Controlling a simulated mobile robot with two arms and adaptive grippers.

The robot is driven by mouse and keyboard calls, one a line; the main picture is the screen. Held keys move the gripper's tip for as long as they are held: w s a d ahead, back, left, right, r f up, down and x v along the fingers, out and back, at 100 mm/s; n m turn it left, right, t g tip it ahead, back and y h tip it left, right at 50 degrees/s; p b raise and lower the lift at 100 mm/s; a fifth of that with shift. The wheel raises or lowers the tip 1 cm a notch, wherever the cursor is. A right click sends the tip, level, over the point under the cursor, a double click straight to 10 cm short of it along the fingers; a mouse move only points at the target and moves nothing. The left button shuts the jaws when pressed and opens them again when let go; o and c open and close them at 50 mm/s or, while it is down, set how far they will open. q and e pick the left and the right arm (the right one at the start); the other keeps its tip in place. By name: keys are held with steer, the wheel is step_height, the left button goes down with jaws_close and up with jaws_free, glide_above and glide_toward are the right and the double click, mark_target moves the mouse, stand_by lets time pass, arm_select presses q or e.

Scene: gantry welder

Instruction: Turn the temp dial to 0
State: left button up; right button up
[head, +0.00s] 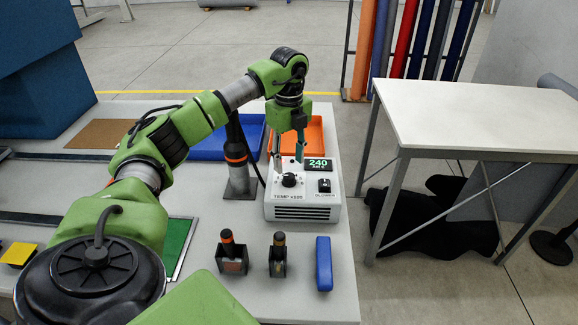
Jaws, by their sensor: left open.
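The white heater station (303,209) stands near the right edge of the table. Its black temp dial (289,180) sits on the sloped front panel, above the label "TEMP x100". The pointer's exact setting is too small to read. A green display (318,164) beside it reads 240. My left gripper (288,158) points down just behind and above the dial. Its fingers are apart, with nothing visible between them, and it appears not to touch the dial. My right gripper is not in view.
A black blower switch (324,185) is right of the dial. A dark holder post (238,165) stands close on the left. Blue (215,148) and orange (313,137) trays lie behind. Two tool holders and a blue block (323,264) are in front.

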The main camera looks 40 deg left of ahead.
mark_target(289, 175)
arm_select(q)
step_height(289, 175, up, 7)
steer(key=shift+f, duration=0.2)
stand_by(0.6)
